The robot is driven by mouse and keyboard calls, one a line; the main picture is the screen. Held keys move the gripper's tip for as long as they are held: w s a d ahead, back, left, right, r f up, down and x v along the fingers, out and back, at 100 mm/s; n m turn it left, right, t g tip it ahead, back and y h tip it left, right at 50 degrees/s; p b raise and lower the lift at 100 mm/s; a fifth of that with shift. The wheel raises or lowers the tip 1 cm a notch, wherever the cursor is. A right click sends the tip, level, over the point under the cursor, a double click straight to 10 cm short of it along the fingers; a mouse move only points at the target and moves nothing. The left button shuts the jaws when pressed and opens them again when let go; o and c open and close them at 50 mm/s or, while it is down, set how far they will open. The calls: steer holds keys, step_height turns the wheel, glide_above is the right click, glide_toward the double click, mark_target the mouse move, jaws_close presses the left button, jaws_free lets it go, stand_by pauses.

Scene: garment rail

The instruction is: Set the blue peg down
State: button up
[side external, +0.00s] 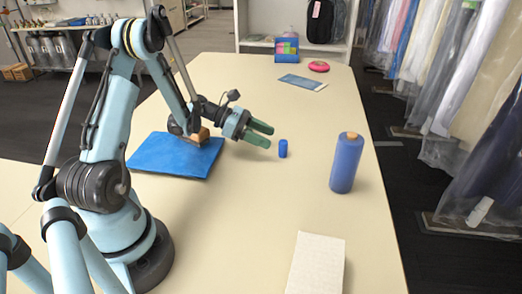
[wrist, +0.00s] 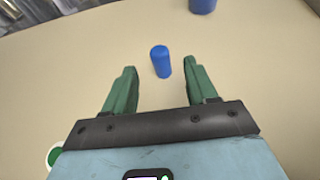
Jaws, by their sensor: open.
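The blue peg (side external: 283,149) is a small blue cylinder. It stands upright on the cream table, near the middle in the side external view. My gripper (side external: 267,136) is just to the left of the peg, with its green fingers apart and pointing toward it. In the wrist view the peg (wrist: 160,61) shows just beyond and between the two green fingertips (wrist: 162,77). Nothing is held between the fingers, and they do not appear to touch the peg.
A tall blue bottle (side external: 346,163) with an orange top stands to the peg's right. A blue flat cloth or mat (side external: 175,157) lies left, partly behind my arm. A pale board (side external: 316,264) lies at the front.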

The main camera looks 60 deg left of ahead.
steer(key=v, duration=0.3)
steer(key=shift+s+a+r, duration=0.15)
steer(key=shift+r, duration=0.05)
steer(key=s+d+r+m+y, duration=0.3)
steer(key=d+m, duration=0.2)
steer(key=m, duration=0.4)
steer(key=s+d+r+m+g+y, duration=0.1)
steer(key=s+d+r+m+y, duration=0.2)
steer(key=d+m, duration=0.3)
steer(key=s+d+r+m+g+y, duration=0.1)
steer(key=s+d+r+m+y, duration=0.2)
steer(key=m, duration=0.9)
steer(key=shift+s+d+y, duration=0.15)
steer(key=shift+d+y, duration=0.15)
steer(key=shift+d, duration=0.9)
